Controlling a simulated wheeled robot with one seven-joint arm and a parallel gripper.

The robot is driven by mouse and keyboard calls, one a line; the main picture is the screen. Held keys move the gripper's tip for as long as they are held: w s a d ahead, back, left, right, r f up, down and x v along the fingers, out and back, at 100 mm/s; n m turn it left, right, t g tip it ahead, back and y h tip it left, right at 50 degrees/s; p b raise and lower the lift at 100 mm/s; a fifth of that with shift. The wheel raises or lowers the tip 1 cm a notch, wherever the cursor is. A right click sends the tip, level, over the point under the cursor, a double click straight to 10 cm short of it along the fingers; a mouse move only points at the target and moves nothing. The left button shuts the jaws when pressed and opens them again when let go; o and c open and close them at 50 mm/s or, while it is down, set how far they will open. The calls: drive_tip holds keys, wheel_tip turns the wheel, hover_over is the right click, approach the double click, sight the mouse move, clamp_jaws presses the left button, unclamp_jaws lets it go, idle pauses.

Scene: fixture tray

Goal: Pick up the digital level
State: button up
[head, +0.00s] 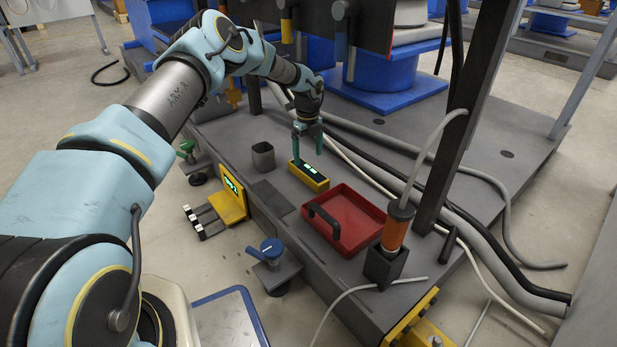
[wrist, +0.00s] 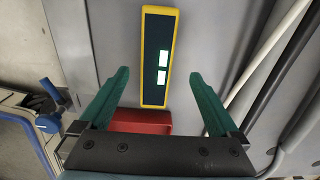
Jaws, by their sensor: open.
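The digital level (head: 308,176) is a yellow bar with a dark face and lit green displays. It lies on the grey platform, just behind the red tray in the head view. In the wrist view the level (wrist: 158,58) stands upright in the picture, beyond and between the fingertips. My gripper (head: 308,140) has green fingers and is just above the level's far end in the head view. In the wrist view my gripper (wrist: 160,78) is open, with nothing between its fingers. I cannot tell the exact height gap.
A red tray (head: 368,248) with a dark handle lies close to the level. A small grey cup (head: 263,157) stands to the left. An orange cylinder in a dark holder (head: 392,240) stands right of the tray. Hoses and cables (head: 450,215) run along the right.

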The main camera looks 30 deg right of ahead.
sight(308, 170)
drive_tip(key=f+b, duration=0.1)
drive_tip(key=f, duration=0.1)
drive_tip(key=f+b, duration=0.1)
drive_tip(key=f, duration=0.1)
drive_tip(key=f+b, duration=0.1)
drive_tip(key=f, duration=0.2)
drive_tip(key=shift+s+a, duration=0.2)
drive_tip(key=shift+s, duration=0.2)
drive_tip(key=shift+r, duration=0.1)
clamp_jaws()
